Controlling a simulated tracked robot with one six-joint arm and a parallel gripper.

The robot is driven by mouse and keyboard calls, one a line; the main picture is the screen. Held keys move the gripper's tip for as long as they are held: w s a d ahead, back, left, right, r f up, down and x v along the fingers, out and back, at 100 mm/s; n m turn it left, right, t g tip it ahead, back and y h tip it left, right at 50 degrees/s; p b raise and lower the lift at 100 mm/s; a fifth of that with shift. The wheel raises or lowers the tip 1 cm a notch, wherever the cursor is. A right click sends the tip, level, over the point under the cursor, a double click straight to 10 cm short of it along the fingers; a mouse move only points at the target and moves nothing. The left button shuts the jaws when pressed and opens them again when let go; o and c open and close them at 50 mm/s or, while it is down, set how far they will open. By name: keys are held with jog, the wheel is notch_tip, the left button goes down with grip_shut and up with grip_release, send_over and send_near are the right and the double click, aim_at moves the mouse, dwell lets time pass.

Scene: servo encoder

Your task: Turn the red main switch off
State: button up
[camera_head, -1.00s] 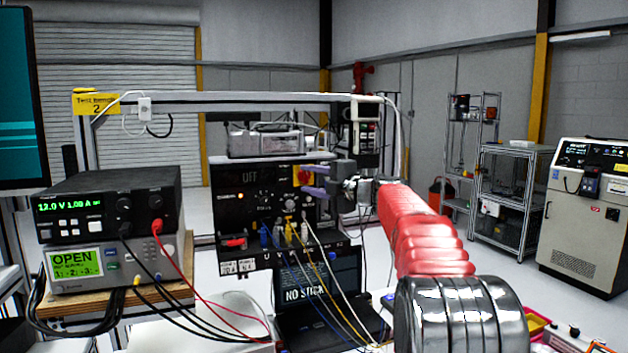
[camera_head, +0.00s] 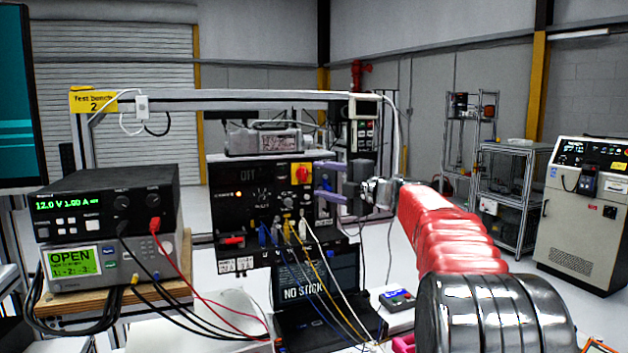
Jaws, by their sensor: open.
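The red main switch (camera_head: 301,173) is a small red knob on a yellow plate, at the upper right of a black panel box (camera_head: 228,192). The knob's exact angle is too small to tell. The panel's small display appears to read "OFF". My gripper (camera_head: 316,180) is at the panel's right side, its two purple fingers pointing left, one above the other and apart. It is open and empty, just right of and slightly below the switch. Whether the fingertips touch the panel cannot be told.
Coloured cables (camera_head: 318,270) hang from the panel's lower front over an open laptop (camera_head: 305,293) showing "NO STICK". A power supply (camera_head: 107,210) stands at left. A metal frame (camera_head: 225,97) spans above. A grey device (camera_head: 262,139) sits on the panel box.

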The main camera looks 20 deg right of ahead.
jog(key=v, duration=0.8)
jog(key=shift+d, duration=0.1)
